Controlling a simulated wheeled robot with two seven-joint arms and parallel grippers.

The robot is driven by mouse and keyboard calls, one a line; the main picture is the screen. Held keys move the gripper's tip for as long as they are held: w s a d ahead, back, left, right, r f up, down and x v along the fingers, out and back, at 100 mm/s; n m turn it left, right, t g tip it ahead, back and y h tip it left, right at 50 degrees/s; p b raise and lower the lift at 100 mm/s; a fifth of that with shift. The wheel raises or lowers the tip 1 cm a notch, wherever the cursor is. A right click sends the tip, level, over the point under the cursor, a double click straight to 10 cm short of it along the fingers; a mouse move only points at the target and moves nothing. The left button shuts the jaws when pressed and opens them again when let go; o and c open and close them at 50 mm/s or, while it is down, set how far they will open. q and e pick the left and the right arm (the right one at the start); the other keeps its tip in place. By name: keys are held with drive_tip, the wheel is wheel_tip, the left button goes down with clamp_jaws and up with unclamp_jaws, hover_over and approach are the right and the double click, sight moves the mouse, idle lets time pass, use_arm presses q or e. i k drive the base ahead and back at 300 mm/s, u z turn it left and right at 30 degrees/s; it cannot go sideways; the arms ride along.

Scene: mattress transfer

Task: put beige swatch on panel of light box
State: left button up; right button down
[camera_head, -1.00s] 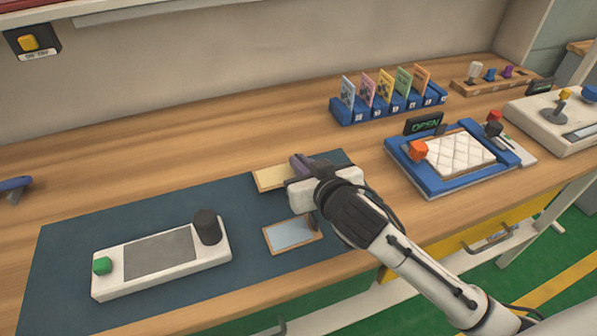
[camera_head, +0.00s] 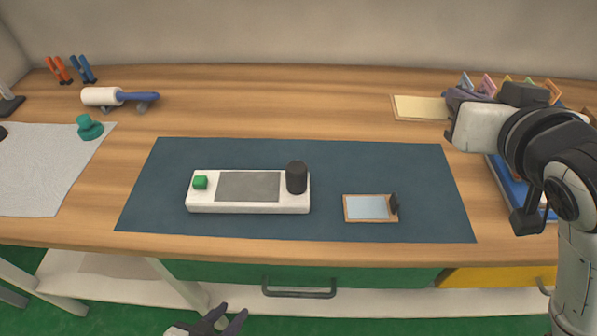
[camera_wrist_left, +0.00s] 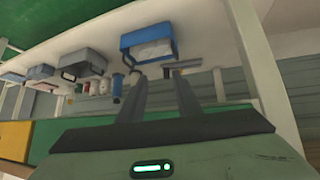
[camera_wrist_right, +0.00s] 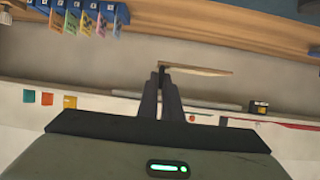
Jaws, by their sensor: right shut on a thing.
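The beige swatch (camera_head: 420,107) is a flat pale rectangle with a light brown border. My right gripper (camera_head: 470,97) is shut on its right end in the head view. In the right wrist view the swatch (camera_wrist_right: 205,70) is seen nearly edge-on between the fingertips (camera_wrist_right: 161,72), clear of any surface. The light box (camera_head: 250,206) is white, with a grey panel (camera_head: 248,186), a green button and a black knob. It lies on the dark blue mat, left of and nearer than the swatch. My left gripper (camera_head: 222,325) is open and empty at the bottom, below the table edge.
A blue-grey framed tile (camera_head: 370,208) with a dark grip lies on the mat (camera_head: 350,160) right of the light box. The black knob (camera_head: 297,178) stands up at the panel's right. A lint roller (camera_head: 120,97) lies back left. My right arm hides part of a blue tray (camera_head: 507,185).

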sight(246, 199)
drive_tip(key=k, duration=0.9)
drive_tip(key=u, duration=1.15)
drive_tip(key=i, duration=0.65)
drive_tip(key=z, duration=0.55)
